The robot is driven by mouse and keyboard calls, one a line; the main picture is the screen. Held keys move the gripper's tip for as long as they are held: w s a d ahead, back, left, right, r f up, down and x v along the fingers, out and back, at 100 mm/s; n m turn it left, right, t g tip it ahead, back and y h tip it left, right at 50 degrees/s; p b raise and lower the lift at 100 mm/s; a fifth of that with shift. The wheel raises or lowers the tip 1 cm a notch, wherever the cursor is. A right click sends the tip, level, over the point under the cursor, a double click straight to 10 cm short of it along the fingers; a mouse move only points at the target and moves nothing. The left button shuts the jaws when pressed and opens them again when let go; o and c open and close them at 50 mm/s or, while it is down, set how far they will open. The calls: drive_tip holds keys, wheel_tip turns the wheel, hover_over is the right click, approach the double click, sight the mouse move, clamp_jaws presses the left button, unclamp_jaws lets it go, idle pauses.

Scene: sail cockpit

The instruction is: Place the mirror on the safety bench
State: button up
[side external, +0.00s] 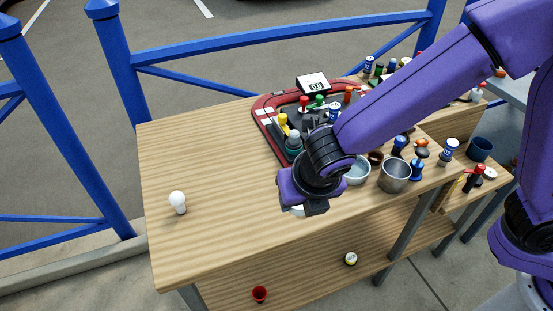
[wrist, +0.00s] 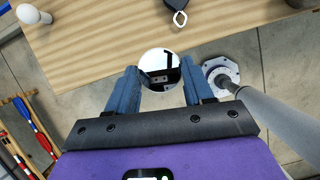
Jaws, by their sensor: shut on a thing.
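The mirror (wrist: 159,69) is a round, shiny disc between the two fingertips of my gripper (wrist: 159,88) in the wrist view. The fingers are shut on its sides. In the side external view my gripper (side external: 305,205) is near the front edge of the wooden bench (side external: 215,150), and only a pale sliver of what appears to be the mirror (side external: 298,211) shows beneath it. The bench top also shows in the wrist view (wrist: 100,40). I cannot tell from the frames whether this is the safety bench, or the exact height of the mirror.
A white bulb (side external: 178,202) stands at the bench's left. A red-edged tray (side external: 262,112) with bottles lies at the back. A metal cup (side external: 394,175) and bowl (side external: 357,170) stand right of my gripper. The left and middle bench top is largely clear. Blue railings (side external: 290,50) run behind.

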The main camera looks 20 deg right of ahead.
drive_tip(key=w+a+f, duration=0.4)
drive_tip(key=w+a, duration=0.2)
hover_over(239, 220)
drive_tip(key=s, duration=0.2)
wheel_tip(239, 220, down, 5)
drive_tip(key=shift+f, duration=0.15)
drive_tip(key=shift+w+f, duration=0.15)
drive_tip(key=shift+f, duration=0.05)
drive_tip(key=shift+w+a+f, duration=0.1)
drive_tip(key=shift+f, duration=1.55)
drive_tip(key=shift+f, duration=0.1)
drive_tip(key=o, duration=1)
drive_tip(key=shift+o, duration=0.2)
